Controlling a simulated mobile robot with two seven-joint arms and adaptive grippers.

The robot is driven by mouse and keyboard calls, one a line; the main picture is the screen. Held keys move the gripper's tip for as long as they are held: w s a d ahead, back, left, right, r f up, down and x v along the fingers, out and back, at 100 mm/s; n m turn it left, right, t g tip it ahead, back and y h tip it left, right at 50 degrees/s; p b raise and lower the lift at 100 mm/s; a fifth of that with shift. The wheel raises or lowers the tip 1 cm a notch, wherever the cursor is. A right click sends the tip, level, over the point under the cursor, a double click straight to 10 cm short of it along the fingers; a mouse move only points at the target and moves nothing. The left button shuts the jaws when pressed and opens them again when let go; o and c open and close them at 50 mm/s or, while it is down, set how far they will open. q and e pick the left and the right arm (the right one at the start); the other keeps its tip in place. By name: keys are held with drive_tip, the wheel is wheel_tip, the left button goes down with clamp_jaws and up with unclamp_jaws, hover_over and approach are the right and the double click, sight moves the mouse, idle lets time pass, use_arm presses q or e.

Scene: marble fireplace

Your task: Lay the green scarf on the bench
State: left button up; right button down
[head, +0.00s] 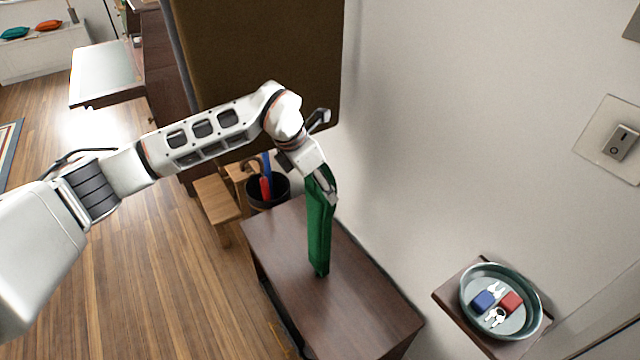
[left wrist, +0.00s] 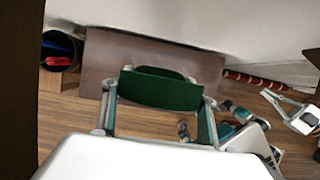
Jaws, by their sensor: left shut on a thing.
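The green scarf (head: 319,235) hangs as a narrow folded strip from my left gripper (head: 322,182). My left gripper is shut on its upper part. The scarf hangs over the dark wooden bench (head: 365,300), with its lower end at or just above the bench top; I cannot tell if it touches. In the left wrist view the scarf (left wrist: 160,90) spans between the two fingers, with the bench (left wrist: 105,60) behind it. My right gripper is not in the head view. White and teal mechanical parts at the right of the left wrist view may be mine, but are unclear.
A black bin (head: 268,188) with red and blue items stands beyond the bench's far end, near a small wooden stool (head: 216,200). A wall shelf (head: 450,293) at right holds a round tray (head: 537,318) with keys. The bench top in front of the scarf is clear.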

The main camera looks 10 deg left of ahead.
use_arm(q)
drive_tip(key=shift+r, duration=0.15)
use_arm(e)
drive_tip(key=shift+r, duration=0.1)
use_arm(q)
drive_tip(key=shift+f, duration=0.2)
drive_tip(key=o, duration=1.6)
drive_tip(key=shift+c, duration=0.2)
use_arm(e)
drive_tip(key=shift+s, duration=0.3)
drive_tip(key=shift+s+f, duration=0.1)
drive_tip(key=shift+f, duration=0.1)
use_arm(q)
drive_tip(key=p+v, duration=0.1)
drive_tip(key=v, duration=1.1)
drive_tip(key=shift+r, duration=0.15)
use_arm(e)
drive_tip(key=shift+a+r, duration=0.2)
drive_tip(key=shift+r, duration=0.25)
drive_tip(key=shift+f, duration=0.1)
